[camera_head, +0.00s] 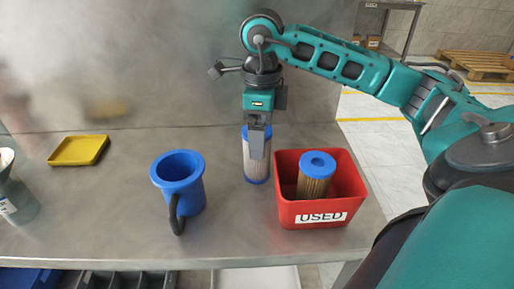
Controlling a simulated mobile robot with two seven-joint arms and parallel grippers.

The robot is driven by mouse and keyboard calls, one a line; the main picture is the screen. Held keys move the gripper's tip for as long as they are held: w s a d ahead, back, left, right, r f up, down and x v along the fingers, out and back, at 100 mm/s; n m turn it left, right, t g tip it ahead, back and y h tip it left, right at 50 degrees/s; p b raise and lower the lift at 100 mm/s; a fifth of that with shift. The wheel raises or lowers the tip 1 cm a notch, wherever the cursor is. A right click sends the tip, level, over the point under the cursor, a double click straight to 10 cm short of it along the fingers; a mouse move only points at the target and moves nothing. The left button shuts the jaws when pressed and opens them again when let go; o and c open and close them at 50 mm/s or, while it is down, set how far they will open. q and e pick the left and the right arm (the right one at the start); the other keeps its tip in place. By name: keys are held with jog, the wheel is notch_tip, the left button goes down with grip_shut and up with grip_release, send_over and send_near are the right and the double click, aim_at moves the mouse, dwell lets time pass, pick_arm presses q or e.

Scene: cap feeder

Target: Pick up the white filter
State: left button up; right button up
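The white filter (248,166) has a white pleated body and blue end caps. It is upright on the metal table, just left of the red bin. My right gripper (257,150) points straight down at the filter. One finger covers part of its top cap and upper body; the other finger is hidden, so whether the gripper is shut on the filter does not show. My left gripper is not in view.
A red bin (314,208) labelled USED holds a brownish filter (315,184) with a blue cap. A blue cylindrical housing with a black handle (181,187) stands to the left. A yellow tray (78,150) lies farther back. A bottle-like container (18,203) is at the left edge.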

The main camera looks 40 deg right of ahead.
jog(key=f, duration=0.2)
jog(key=f+b, duration=0.1)
jog(key=f, duration=0.2)
jog(key=shift+w+a+f, duration=0.1)
jog(key=shift+a, duration=0.1)
jog(key=c, duration=1.1)
jog(key=shift+r, duration=0.2)
